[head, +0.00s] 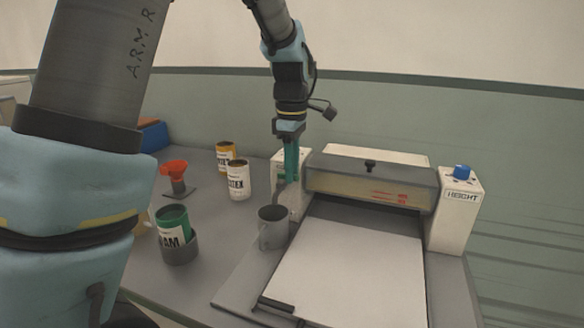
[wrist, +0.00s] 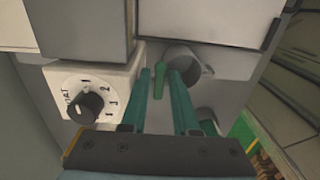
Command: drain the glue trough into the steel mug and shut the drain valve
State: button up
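My gripper (head: 291,178) points down beside the left housing of the coating machine. In the wrist view its two teal fingers (wrist: 161,88) are apart, with a small green lever (wrist: 160,78), apparently the drain valve handle, showing between them. I cannot tell whether they touch it. The steel mug (head: 274,236) stands upright at the machine's left front, below a dark spout (head: 279,192); it also shows in the wrist view (wrist: 184,58) beyond the fingers. The glue trough (head: 368,186) is the long box across the machine, with a yellowish front. The mug's contents are hidden.
A black coat dial (wrist: 86,108) is close left of the fingers. White and orange cans (head: 238,182) (head: 225,152), a green can (head: 174,226) in a grey holder and a red funnel (head: 174,170) stand left. A blue knob (head: 461,171) tops the right housing.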

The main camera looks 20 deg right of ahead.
grip_shut()
jog(key=shift+m, duration=0.3)
dwell(0.3)
jog(key=m, duration=0.2)
jog(key=a+m, duration=0.1)
jog(key=m, duration=0.2)
jog(key=s+a+m+p, duration=0.1)
jog(key=m, duration=0.2)
jog(key=shift+r, duration=0.1)
jog(key=m, duration=0.3)
jog(key=a+m+p, duration=0.1)
jog(key=m, duration=0.2)
jog(key=a+m, duration=0.1)
jog(key=m, duration=0.2)
jog(key=shift+w, duration=0.35)
jog(key=shift+a+m, duration=0.1)
jog(key=shift+m, duration=0.2)
